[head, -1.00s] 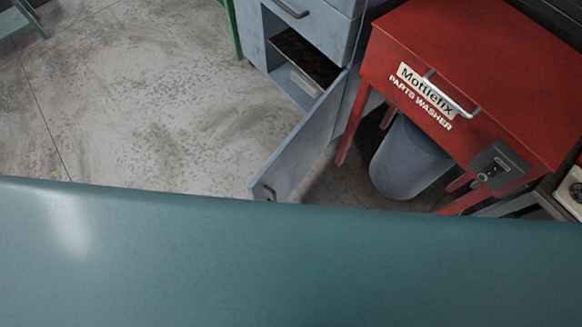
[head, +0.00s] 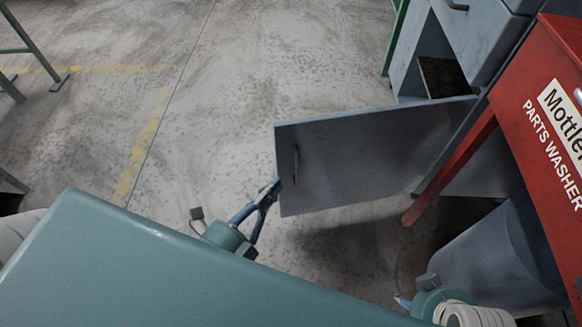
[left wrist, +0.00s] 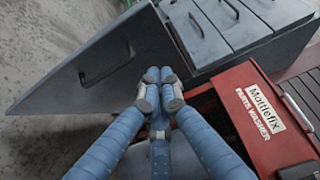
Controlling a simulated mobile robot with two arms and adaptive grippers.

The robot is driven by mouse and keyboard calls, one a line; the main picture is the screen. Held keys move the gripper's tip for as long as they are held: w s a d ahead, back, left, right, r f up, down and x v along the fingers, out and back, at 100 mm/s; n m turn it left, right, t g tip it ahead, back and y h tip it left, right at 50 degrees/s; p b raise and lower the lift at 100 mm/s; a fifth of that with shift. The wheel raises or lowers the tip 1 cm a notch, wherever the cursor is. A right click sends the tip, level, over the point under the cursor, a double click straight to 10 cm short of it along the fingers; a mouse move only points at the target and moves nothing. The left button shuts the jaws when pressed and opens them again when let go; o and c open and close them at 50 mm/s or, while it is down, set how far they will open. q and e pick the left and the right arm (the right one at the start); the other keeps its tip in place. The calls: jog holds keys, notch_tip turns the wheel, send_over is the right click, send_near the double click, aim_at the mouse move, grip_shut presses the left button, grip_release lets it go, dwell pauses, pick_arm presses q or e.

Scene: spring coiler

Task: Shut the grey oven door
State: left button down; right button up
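The grey door (head: 375,150) stands swung open from a low opening in a grey cabinet, above the floor. Its bar handle (head: 296,165) is near its free edge. In the left wrist view the door (left wrist: 70,88) fills the left, with its handle (left wrist: 106,62) showing. My left gripper (head: 275,186) is by the door's free edge, just below the handle in the head view. Its blue fingers (left wrist: 158,75) are closed together with nothing seen between them. Whether they touch the door I cannot tell. My right gripper (head: 403,301) is low at the right, mostly hidden.
The grey cabinet (head: 485,35) has drawers above the dark opening. A red parts washer (head: 545,130) stands close to its right, with a grey bin (head: 500,255) under it. Open concrete floor (head: 230,70) lies left of the door. A green stand (head: 35,50) is at far left.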

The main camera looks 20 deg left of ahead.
pick_arm(q)
jog(key=p, duration=0.1)
send_near(303, 130)
jog(key=w+d, duration=0.1)
jog(key=d, duration=0.3)
jog(key=shift+w+a, duration=0.65)
jog(key=shift+w, duration=0.3)
jog(key=shift+w+a, duration=0.6)
jog(key=shift+w, duration=0.4)
jog(key=shift+w, duration=0.1)
